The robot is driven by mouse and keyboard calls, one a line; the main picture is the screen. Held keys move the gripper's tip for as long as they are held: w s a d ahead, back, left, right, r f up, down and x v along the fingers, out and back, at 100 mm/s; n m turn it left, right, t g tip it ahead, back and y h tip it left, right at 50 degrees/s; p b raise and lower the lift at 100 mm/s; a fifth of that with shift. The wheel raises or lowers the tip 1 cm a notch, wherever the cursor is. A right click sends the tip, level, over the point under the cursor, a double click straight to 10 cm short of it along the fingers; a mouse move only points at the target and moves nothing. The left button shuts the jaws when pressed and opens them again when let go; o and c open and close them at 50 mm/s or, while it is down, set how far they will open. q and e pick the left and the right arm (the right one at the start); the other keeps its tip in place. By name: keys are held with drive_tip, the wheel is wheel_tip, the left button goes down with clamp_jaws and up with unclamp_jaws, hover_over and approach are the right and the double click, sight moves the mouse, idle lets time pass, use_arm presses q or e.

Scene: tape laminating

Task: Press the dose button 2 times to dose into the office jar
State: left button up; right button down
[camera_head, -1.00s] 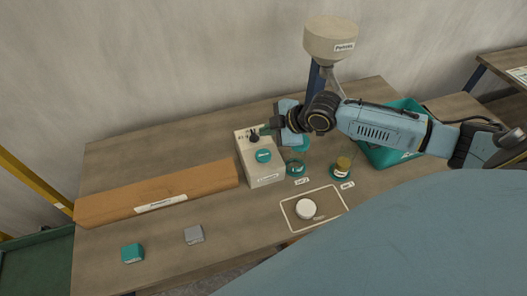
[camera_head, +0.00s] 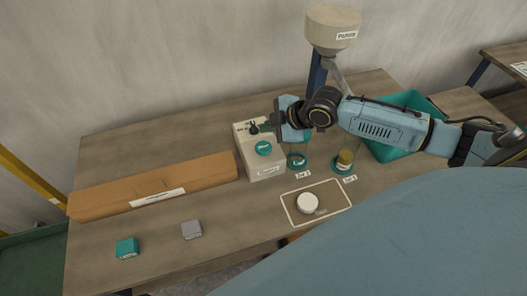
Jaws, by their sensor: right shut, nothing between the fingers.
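The pale dosing box (camera_head: 265,171) stands mid-table, with a round teal button (camera_head: 263,148) on its top and a small black knob (camera_head: 254,128) behind that button. My right gripper (camera_head: 266,127) is shut and empty, its tips at or just over the box's back top edge, close to the knob. I cannot tell whether it touches. A jar with a teal base (camera_head: 298,162) stands right of the box, partly hidden by my right arm. Another jar, with yellowish contents (camera_head: 345,158), stands further right. I cannot tell which is the office jar. My left gripper is out of view.
A cream hopper (camera_head: 333,28) stands on a blue post behind my right arm. A teal crate (camera_head: 408,104) is at the right. A long brown block (camera_head: 110,195) lies left. A white round piece (camera_head: 307,203) sits in an outlined area. Teal (camera_head: 126,248) and grey (camera_head: 191,230) blocks are in front.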

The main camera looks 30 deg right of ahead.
sight(267, 148)
wheel_tip(267, 148, down, 4)
drive_tip(key=shift+r+b, duration=0.15)
drive_tip(key=shift+b, duration=1.1)
drive_tip(key=shift+f, duration=0.55)
drive_tip(key=shift+f, duration=0.1)
idle(0.4)
drive_tip(key=shift+f+b, duration=0.3)
drive_tip(key=shift+f, duration=0.05)
drive_tip(key=shift+f, duration=0.5)
idle(0.6)
drive_tip(key=shift+r, duration=0.1)
drive_tip(key=shift+r+p, duration=0.8)
